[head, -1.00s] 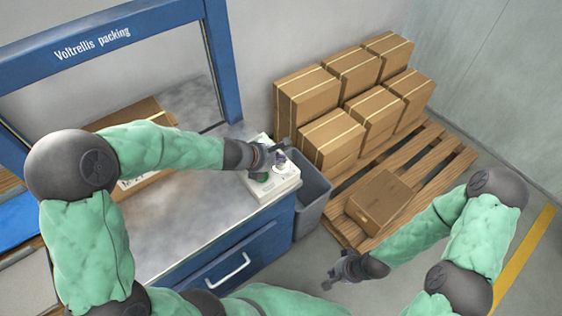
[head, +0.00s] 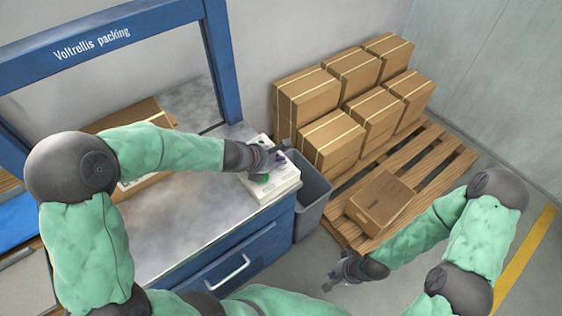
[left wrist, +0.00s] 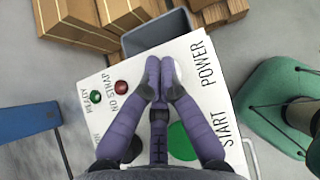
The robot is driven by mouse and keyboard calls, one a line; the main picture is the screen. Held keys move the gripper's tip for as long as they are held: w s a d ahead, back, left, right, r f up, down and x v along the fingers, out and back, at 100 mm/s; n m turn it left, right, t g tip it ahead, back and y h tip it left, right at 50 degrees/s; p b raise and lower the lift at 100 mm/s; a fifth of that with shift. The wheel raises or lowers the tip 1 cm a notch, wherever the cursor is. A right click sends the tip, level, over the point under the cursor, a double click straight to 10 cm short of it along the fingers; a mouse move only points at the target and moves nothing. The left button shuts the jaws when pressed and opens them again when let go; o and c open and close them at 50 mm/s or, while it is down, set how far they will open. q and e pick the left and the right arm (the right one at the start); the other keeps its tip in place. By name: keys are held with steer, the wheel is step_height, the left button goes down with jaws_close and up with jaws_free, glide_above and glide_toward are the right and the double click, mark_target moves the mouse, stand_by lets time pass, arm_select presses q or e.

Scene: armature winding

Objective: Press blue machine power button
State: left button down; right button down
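The blue machine (head: 232,75), marked "Voltrellis packing", has a metal top. A white control box (head: 287,185) stands at its right corner; its panel (left wrist: 205,80) fills the middle of the left wrist view. A pale round button (left wrist: 177,72) near the "POWER" label is partly hidden behind my left gripper (left wrist: 160,64). The green "START" button (left wrist: 181,143) lies nearer the wrist, partly covered. My right gripper (head: 332,280) hangs over the floor, away from the machine; its fingers are unclear.
Red "NO STRAP" (left wrist: 121,87) and green "READY" (left wrist: 96,96) lamps are on the panel. A grey bin (head: 312,200) stands beside the machine. Several cartons (head: 335,140) stand on a wooden pallet (head: 440,150) behind. A carton (head: 150,185) lies on the machine top.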

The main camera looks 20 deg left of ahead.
mark_target(280, 166)
arm_select(q)
steer(key=shift+r, duration=0.15)
step_height(280, 166, up, 6)
steer(key=p, duration=0.6)
steer(key=shift+r, duration=0.1)
stand_by(0.4)
